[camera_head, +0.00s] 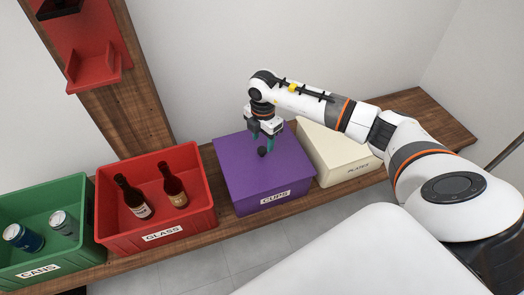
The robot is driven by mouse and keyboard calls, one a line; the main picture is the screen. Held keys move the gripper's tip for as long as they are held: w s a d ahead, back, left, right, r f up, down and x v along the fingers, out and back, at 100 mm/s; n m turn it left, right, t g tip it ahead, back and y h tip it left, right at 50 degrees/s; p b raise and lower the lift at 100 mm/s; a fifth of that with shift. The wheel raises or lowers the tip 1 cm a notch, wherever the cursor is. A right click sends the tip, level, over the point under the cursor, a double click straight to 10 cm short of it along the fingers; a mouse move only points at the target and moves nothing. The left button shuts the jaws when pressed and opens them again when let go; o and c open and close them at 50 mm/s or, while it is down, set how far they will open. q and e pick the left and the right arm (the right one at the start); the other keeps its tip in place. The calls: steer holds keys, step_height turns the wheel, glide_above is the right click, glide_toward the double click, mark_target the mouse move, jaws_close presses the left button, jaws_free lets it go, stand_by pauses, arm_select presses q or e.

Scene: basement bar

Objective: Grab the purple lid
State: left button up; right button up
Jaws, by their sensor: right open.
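The purple lid (235,175) lies flat on top of a purple box labelled CUPS (272,199), on the wooden bench. A small dark round knob (262,152) stands up from the lid near its middle. My right gripper (262,141) points down over the lid, with its fingers at or just above the knob. Its jaws are open, and I cannot tell whether they touch the knob. My left gripper does not show.
A cream box labelled PLATES (340,152) stands right of the purple box. To the left are a red GLASS crate (165,232) with two bottles and a green CANS crate (40,268) with two cans. The wooden bench (428,118) is bare at its right end.

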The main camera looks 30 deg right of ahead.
mark_target(262, 149)
step_height(262, 149, down, 4)
steer(key=shift+a+r+b, duration=0.1)
steer(key=shift+a+b, duration=0.05)
steer(key=shift+b, duration=0.25)
steer(key=shift+f, duration=0.65)
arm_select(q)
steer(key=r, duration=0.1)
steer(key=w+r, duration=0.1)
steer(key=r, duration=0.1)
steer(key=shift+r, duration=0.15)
arm_select(e)
steer(key=shift+c, duration=0.5)
steer(key=c, duration=1)
steer(key=shift+r, duration=0.1)
